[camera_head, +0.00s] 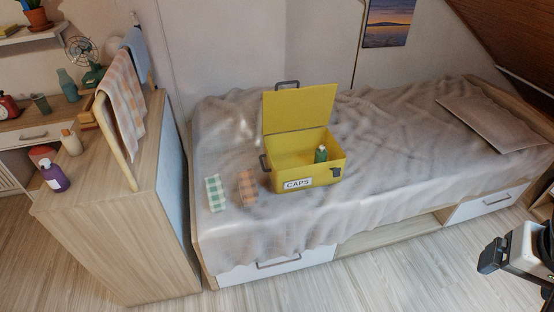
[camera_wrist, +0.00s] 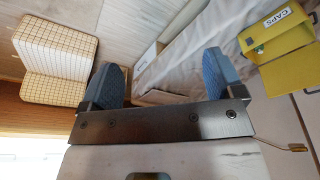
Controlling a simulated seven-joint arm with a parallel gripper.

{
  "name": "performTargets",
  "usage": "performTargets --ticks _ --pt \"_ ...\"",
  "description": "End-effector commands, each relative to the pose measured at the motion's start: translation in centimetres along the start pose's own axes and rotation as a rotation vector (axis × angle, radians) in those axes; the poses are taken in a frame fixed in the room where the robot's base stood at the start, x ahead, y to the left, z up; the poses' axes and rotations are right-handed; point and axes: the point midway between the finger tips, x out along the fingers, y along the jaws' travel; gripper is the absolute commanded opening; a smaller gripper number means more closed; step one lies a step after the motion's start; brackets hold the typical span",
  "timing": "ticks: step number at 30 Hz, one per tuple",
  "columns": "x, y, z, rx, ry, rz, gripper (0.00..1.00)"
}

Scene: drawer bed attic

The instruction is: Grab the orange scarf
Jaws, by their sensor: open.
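A small folded orange-brown checked cloth (camera_head: 248,187), which looks like the orange scarf, lies flat on the bed, just left of the yellow box. A longer orange-and-white checked cloth (camera_head: 122,98) hangs over a wooden rail on the cabinet. My gripper (camera_wrist: 161,82) is open, with two blue finger pads wide apart and nothing between them. In the head view part of my arm's end shows at the right edge, in front of the bed and far from both cloths. Neither cloth shows in the wrist view.
A green checked cloth (camera_head: 215,193) lies beside the small orange one. A purple bottle (camera_head: 54,176) stands on the cabinet. The floor in front is clear.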

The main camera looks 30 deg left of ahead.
Motion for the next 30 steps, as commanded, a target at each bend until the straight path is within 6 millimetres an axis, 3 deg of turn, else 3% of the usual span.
performTargets --ticks 3,11,16,23,30 --pt "0.0 0.0 0.0 0.0 0.0 0.0 1.0" --pt "0.1 -0.1 -0.2 -0.002 0.002 -0.001 1.0" --pt "0.5 -0.6 -1.4 -0.017 0.015 -0.007 1.0" --pt "2.3 -2.7 -5.6 -0.064 0.065 -0.028 1.0" --pt "5.3 -6.6 -11.2 -0.128 0.14 -0.063 1.0"
